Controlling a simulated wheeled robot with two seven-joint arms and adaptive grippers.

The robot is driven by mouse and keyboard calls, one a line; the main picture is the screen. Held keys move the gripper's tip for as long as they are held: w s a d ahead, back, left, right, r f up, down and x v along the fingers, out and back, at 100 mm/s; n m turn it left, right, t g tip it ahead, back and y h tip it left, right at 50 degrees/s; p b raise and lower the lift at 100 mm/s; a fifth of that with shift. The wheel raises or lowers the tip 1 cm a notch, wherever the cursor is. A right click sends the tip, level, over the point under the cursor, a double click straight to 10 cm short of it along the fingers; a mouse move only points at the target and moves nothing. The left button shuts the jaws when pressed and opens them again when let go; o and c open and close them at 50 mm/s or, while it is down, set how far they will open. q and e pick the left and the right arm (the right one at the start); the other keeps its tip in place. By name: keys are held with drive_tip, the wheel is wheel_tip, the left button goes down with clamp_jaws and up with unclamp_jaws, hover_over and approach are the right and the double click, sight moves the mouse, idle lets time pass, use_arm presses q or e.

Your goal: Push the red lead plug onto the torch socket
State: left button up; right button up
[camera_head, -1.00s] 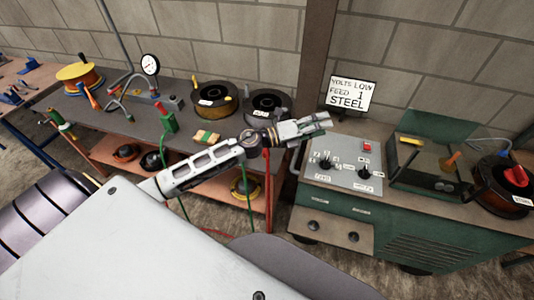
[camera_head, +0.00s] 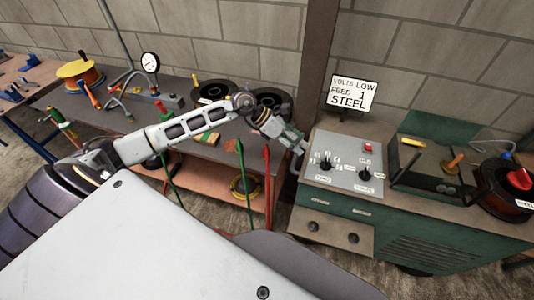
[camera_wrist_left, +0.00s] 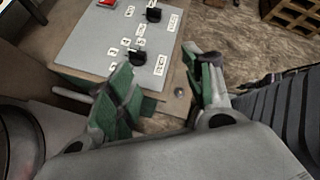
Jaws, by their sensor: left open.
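A red lead with a red end (camera_head: 267,152) hangs at the right end of the bench, left of the green welding machine; this end looks like the plug, but it is small. Two dark round sockets (camera_head: 313,226) and (camera_head: 353,237) sit on the machine's tan lower front panel. I cannot read which is the torch socket. My left gripper (camera_head: 299,144) is open and appears empty, by the machine's upper left corner, right of the red end. In the left wrist view its green-padded fingers (camera_wrist_left: 166,76) are apart, with one round socket (camera_wrist_left: 179,91) showing between them.
The control panel (camera_head: 345,162) has black knobs and a red switch, with a sign (camera_head: 352,94) behind. The bench (camera_head: 120,120) carries spools, a gauge and tools. A green lead (camera_head: 239,148) hangs left of the red one. A wire spool (camera_head: 505,187) stands at the right.

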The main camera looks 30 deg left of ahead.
use_arm(q)
drive_tip(key=a+f+m+g+y, duration=0.1)
drive_tip(key=a+y, duration=0.6)
drive_tip(key=a, duration=0.9)
drive_tip(key=shift+s+f+m+g, duration=0.2)
drive_tip(key=shift+f+m+g, duration=0.05)
drive_tip(key=shift+m+g, duration=0.35)
use_arm(e)
drive_tip(key=shift+w, duration=0.25)
use_arm(q)
hover_over(265, 149)
drive_tip(key=a, duration=0.1)
drive_tip(key=f, duration=0.4)
drive_tip(key=f+p, duration=0.1)
drive_tip(key=f, duration=0.1)
drive_tip(key=shift+s+a+f, duration=0.1)
drive_tip(key=shift+s+f, duration=0.2)
drive_tip(key=shift+s, duration=0.1)
drive_tip(key=shift+x, duration=0.8)
drive_tip(key=shift+f, duration=0.1)
use_arm(e)
drive_tip(key=shift+s+a+r, duration=0.15)
drive_tip(key=shift+a+r, duration=0.4)
drive_tip(key=shift+a, duration=0.2)
drive_tip(key=shift+d, duration=0.35)
